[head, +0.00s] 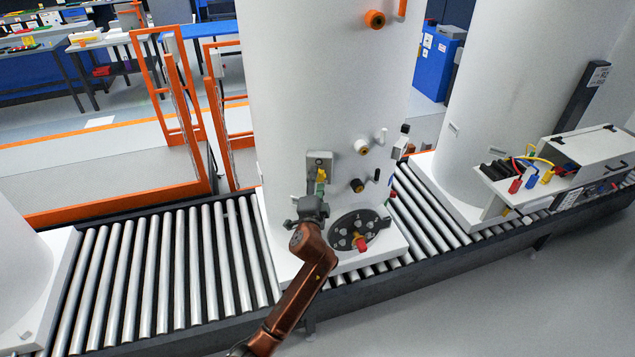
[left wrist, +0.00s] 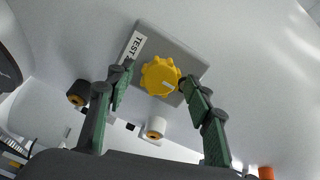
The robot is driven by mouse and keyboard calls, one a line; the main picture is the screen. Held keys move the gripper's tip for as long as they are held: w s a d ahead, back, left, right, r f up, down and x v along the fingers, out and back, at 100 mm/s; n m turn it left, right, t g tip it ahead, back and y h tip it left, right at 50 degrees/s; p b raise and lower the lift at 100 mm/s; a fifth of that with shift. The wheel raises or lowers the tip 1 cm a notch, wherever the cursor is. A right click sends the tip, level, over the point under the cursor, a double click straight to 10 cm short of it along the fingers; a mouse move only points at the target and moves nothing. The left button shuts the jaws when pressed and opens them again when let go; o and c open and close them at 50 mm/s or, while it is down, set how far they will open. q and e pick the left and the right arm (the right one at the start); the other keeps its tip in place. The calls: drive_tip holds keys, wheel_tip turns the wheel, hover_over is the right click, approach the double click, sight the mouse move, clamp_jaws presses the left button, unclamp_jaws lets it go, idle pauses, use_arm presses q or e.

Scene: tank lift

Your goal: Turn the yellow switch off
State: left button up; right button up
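The yellow switch (left wrist: 161,76) is a round, lobed knob on a grey box with a label reading "TEST". A short white mark shows on its face. In the head view the grey box (head: 319,163) sits on the front of the large white tank (head: 290,90), and the knob is mostly hidden by my gripper. My left gripper (left wrist: 154,84) is open, with one green-padded finger on each side of the knob. The right fingertip looks close to the knob's edge; I cannot tell whether it touches. My left gripper also shows in the head view (head: 320,188). My right gripper is not in view.
A dark round plate (head: 350,232) with a red knob (head: 361,243) sits low on the tank, right of my arm. Several small fittings stick out right of the switch box. The tank stands on a roller conveyor (head: 165,260). Orange frames (head: 160,90) stand behind it.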

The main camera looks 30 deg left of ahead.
use_arm(q)
drive_tip(key=shift+s+d, duration=0.1)
drive_tip(key=v, duration=1.1)
drive_tip(key=shift+s+d, duration=0.15)
drive_tip(key=shift+s, duration=0.2)
